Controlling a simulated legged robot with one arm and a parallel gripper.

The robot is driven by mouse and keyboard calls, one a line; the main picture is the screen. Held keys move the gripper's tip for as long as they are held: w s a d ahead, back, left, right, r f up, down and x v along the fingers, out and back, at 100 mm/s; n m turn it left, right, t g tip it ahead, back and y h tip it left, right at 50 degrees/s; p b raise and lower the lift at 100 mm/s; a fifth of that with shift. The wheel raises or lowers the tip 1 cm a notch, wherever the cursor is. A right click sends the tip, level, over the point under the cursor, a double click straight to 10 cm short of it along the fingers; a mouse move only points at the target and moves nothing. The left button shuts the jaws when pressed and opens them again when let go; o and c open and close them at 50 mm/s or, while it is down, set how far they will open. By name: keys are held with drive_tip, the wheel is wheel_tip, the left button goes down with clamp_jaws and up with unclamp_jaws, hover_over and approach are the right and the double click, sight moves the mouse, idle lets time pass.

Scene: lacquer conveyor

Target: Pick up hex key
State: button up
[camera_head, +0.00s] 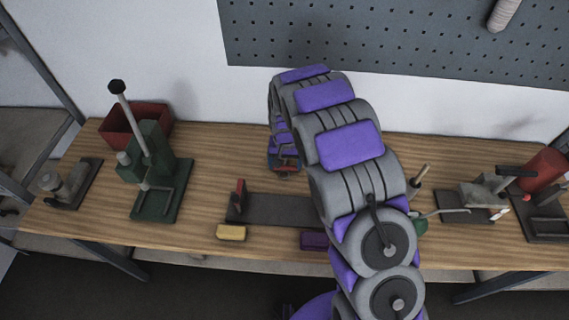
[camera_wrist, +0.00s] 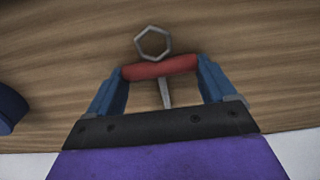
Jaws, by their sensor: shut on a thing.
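The hex key (camera_wrist: 160,68) appears in the wrist view as a red bar with a thin grey shaft and a grey hexagonal ring at its far side. The bar spans between the two blue fingers of my gripper (camera_wrist: 161,70), which are shut on its ends. The ring lies just beyond the bar, over the wood; I cannot tell whether it is joined to the bar. In the head view my gripper (camera_head: 285,168) is low over the back middle of the bench, with a bit of red under it. My arm hides part of that area.
The wooden bench (camera_head: 90,225) holds a green press (camera_head: 155,165), a red bin (camera_head: 140,118) and a grey device (camera_head: 68,185) at left. A dark conveyor (camera_head: 275,209), a yellow block (camera_head: 232,232) and a purple block (camera_head: 313,240) are at front. A red cylinder (camera_head: 541,170) stands right.

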sight(285, 166)
drive_tip(key=shift+r, duration=0.1)
drive_tip(key=shift+r+p, duration=0.5)
drive_tip(key=shift+r, duration=1.05)
drive_tip(key=shift+s+r, duration=0.2)
drive_tip(key=shift+r, duration=0.1)
drive_tip(key=s, duration=0.5)
drive_tip(key=s+d+p, duration=0.1)
drive_tip(key=s, duration=0.4)
drive_tip(key=s+d+r+p, duration=0.1)
drive_tip(key=s, duration=0.4)
drive_tip(key=shift+s, duration=0.25)
drive_tip(key=shift+r, duration=0.1)
